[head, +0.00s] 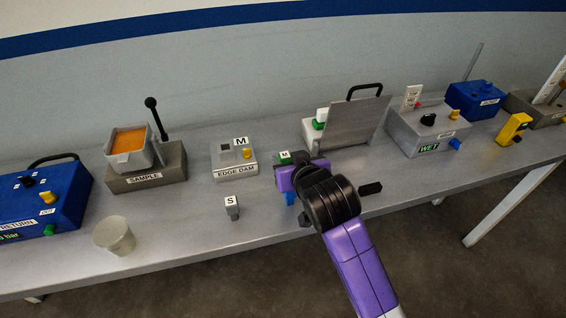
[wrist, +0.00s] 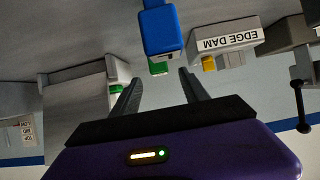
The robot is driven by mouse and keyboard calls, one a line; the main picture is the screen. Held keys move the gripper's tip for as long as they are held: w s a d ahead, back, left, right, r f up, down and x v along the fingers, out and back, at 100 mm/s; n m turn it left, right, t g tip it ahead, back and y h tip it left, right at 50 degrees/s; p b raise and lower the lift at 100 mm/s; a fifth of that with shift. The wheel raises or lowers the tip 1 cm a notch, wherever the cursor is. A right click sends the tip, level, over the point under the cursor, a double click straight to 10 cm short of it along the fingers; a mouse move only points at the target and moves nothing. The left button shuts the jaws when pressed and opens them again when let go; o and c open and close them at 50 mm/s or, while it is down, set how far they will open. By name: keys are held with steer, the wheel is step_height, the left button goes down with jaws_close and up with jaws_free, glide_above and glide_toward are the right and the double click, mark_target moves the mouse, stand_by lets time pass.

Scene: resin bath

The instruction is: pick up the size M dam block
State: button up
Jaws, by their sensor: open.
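The size M dam block (head: 284,156) is a small green piece with a white M label, partly hidden behind my gripper in the head view. What looks like the same green piece (wrist: 158,69) shows in the wrist view beyond the fingertips, partly covered by a blue block (wrist: 160,32). My gripper (wrist: 157,76) is open, with nothing between its fingers. In the head view my gripper (head: 300,172) is over the table right of the EDGE DAM station (head: 235,161), its fingers hidden. A blue piece (head: 290,198) shows below it.
A grey block marked S (head: 232,206) stands left of my gripper, and a black block (head: 370,188) lies to its right. A box with a tilted grey plate (head: 352,124) stands behind right. The SAMPLE station (head: 148,176) and a beige cup (head: 114,236) are further left.

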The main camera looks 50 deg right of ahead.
mark_target(282, 153)
steer(key=shift+w+d+f, duration=0.1)
steer(key=shift+d+f, duration=0.05)
steer(key=shift+f, duration=0.1)
steer(key=x, duration=0.7)
steer(key=shift+w, duration=0.15)
jaws_close()
